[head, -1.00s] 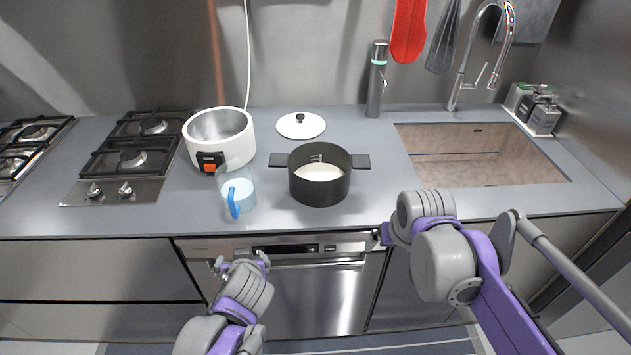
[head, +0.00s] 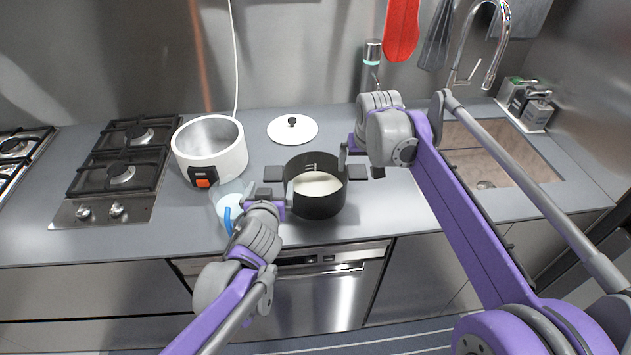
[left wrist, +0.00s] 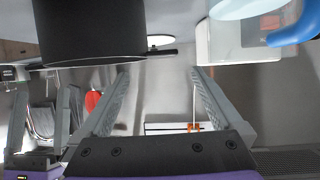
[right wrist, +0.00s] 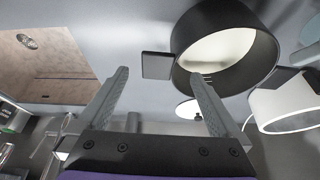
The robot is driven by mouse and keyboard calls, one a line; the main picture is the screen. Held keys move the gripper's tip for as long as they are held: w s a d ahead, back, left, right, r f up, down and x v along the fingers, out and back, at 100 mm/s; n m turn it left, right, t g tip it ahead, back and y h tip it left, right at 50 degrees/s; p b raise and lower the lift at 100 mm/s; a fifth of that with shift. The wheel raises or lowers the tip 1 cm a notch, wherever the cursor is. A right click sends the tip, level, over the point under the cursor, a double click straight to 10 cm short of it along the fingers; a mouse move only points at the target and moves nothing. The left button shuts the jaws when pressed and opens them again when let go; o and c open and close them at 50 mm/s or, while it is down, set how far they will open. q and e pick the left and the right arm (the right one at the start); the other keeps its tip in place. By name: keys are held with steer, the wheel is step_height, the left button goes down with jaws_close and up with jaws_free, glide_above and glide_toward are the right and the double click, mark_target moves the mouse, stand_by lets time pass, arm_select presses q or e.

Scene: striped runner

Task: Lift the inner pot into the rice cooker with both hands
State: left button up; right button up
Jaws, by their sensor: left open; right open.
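The inner pot (head: 318,206) is black, with two flat side handles and white contents, and stands upright on the counter. The white rice cooker (head: 228,164) stands open and empty to its left. My left gripper (head: 270,192) is open at the pot's left side; in the left wrist view (left wrist: 162,78) the pot (left wrist: 90,35) and a handle (left wrist: 162,52) show just beyond its fingers. My right gripper (head: 354,160) is open by the pot's right side; in the right wrist view the right handle (right wrist: 157,65) lies ahead between the fingertips (right wrist: 158,72). Neither visibly grips a handle.
A clear jug (head: 222,206) with a blue handle stands close left of the pot, partly behind my left gripper. A white lid (head: 305,133) lies behind the pot. A gas hob (head: 118,176) is at left, a sink (head: 480,150) at right.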

mark_target(274, 174)
arm_select(q)
steer(key=x, duration=1)
steer(key=shift+a, duration=0.1)
arm_select(e)
steer(key=x, duration=1)
steer(key=shift+s+f, duration=0.15)
steer(key=shift+f, duration=0.05)
arm_select(q)
jaws_close()
arm_select(e)
jaws_close()
